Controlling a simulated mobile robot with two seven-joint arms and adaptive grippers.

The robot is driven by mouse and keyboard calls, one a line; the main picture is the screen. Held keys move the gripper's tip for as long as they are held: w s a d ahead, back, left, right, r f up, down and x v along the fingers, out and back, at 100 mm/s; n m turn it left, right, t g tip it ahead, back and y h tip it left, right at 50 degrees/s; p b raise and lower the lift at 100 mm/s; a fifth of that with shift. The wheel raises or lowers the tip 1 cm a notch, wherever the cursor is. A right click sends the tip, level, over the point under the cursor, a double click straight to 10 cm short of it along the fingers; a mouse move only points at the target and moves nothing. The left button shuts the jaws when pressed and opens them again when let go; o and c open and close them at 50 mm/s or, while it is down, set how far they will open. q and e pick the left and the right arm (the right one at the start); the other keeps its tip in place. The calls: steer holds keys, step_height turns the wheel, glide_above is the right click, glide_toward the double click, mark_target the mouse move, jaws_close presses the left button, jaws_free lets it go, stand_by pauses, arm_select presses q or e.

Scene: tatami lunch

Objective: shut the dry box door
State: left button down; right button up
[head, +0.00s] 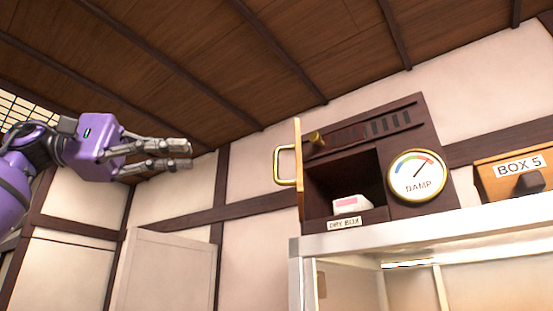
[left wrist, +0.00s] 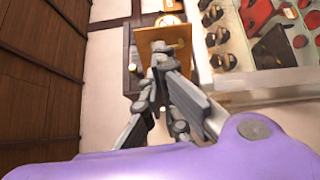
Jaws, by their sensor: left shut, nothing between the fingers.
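The dry box (head: 415,135) is a dark brown case on top of a white-framed cabinet. Its door (head: 299,180) stands open at the box's left side, seen almost edge-on, with a brass handle (head: 284,165) pointing left. Inside the open compartment lies a small white and pink item (head: 351,204). My left gripper (head: 188,154) is shut and empty, in the air left of the handle and apart from it in the head view. In the left wrist view, the fingers (left wrist: 165,58) point toward a brown wooden panel (left wrist: 130,50), apparently the door, and partly cover it. My right gripper is not in view.
A round DAMP gauge (head: 417,177) is on the box front. The left wrist view shows shelves with dark and red ware (left wrist: 255,30). Open air lies between gripper and door.

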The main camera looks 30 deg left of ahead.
arm_select(q)
steer(key=w+d+f+m, duration=0.1)
steer(key=w+d, duration=0.7)
steer(key=d, duration=0.1)
steer(key=shift+w+d+f+p, duration=0.35)
steer(key=shift+w+d, duration=0.05)
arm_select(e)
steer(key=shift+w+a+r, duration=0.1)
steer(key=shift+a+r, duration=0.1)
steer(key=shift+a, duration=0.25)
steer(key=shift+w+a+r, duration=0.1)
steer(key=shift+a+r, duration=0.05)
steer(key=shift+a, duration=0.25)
